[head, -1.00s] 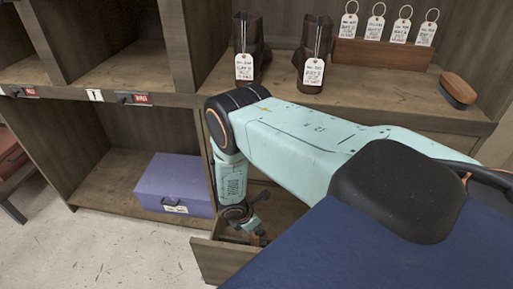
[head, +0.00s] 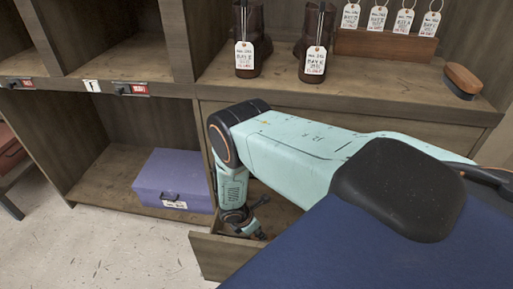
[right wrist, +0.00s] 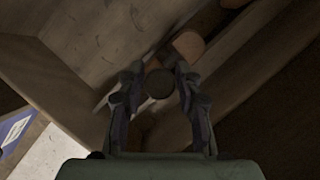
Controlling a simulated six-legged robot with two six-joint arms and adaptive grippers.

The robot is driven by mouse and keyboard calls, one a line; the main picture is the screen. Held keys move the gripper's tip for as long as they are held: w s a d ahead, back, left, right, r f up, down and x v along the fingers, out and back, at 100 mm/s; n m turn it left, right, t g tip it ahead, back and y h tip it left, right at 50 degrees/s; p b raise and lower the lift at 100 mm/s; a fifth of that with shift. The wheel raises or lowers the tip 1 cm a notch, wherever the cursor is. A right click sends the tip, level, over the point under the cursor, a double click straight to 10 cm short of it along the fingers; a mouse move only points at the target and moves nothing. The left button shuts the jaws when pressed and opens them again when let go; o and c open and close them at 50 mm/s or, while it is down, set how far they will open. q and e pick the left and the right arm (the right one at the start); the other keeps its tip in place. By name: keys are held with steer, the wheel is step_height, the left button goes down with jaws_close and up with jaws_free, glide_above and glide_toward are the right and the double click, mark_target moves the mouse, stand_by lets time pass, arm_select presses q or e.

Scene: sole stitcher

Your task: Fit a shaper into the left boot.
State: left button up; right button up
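Two dark brown boots stand side by side on the shelf top, the left boot (head: 262,48) and the right boot (head: 312,24), each with a white tag hanging in front. The head view cuts off their tops. My right gripper (head: 262,219) is low inside an open drawer below the shelf. In the right wrist view its fingers (right wrist: 160,72) are apart, on either side of a dark round end (right wrist: 160,84). A peach-coloured piece (right wrist: 188,44) lies just beyond the fingertips, perhaps part of a shaper. I cannot tell whether the fingers touch it. My left gripper is out of view.
The open drawer (head: 212,258) has wooden walls close around the gripper. A purple box (head: 172,178) sits in the cubby to the left. A tag rack (head: 385,46) and a brush (head: 462,80) stand on the shelf right of the boots. The shelf front is clear.

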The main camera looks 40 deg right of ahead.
steer(key=shift+o, duration=1.1)
steer(key=p+v, duration=0.4)
steer(key=v, duration=0.4)
steer(key=shift+a, duration=0.15)
steer(key=shift+f, duration=0.1)
steer(key=shift+w+p, duration=0.1)
steer(key=shift+p, duration=0.2)
